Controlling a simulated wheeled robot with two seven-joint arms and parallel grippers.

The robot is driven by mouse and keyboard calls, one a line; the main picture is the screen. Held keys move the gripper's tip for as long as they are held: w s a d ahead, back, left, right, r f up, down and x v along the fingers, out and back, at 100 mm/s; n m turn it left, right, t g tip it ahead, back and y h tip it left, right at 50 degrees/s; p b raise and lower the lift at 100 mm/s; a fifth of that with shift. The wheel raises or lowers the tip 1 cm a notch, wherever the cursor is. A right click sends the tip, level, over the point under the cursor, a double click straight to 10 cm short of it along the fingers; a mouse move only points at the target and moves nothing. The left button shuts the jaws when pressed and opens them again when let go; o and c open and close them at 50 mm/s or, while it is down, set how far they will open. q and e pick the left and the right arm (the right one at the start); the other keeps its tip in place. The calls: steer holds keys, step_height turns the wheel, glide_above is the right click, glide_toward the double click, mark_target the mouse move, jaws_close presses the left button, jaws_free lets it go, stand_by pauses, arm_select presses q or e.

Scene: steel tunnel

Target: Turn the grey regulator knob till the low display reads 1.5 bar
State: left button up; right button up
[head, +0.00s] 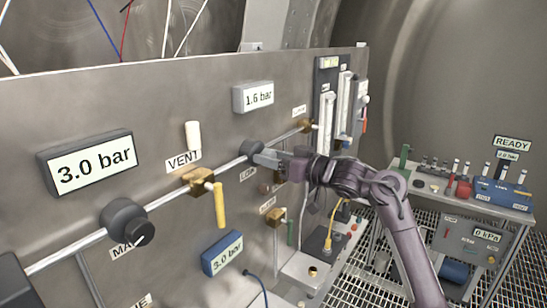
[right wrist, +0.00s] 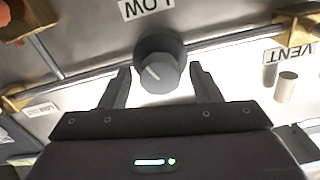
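The grey regulator knob (head: 251,147) sits on the pipe along the steel panel, by a small label. In the right wrist view the knob (right wrist: 158,62) has a pale pointer line and an upside-down LOW label (right wrist: 147,8). The grey-framed display (head: 258,97) above it reads 1.6 bar. My right gripper (head: 264,158) is at the knob. In the right wrist view my right gripper's fingers (right wrist: 159,70) are spread, one on each side of the knob, with a visible gap on both sides. My left gripper is not in view.
A larger display (head: 90,162) reads 3.0 bar, and a blue-framed one (head: 222,253) also reads 3.0 bar. A dark knob (head: 126,222), a yellow lever (head: 219,205) and a white VENT handle (head: 193,138) stick out left of my arm. A bench (head: 470,197) with equipment stands at right.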

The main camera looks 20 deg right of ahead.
steer(key=c, duration=0.9)
steer(key=shift+o, duration=0.2)
steer(key=shift+n+b, duration=0.4)
steer(key=shift+n, duration=0.3)
steer(key=o, duration=1)
steer(key=b+v, duration=0.3)
steer(key=v, duration=0.4)
steer(key=shift+s+d+b, duration=0.25)
steer(key=shift+s+b, duration=0.1)
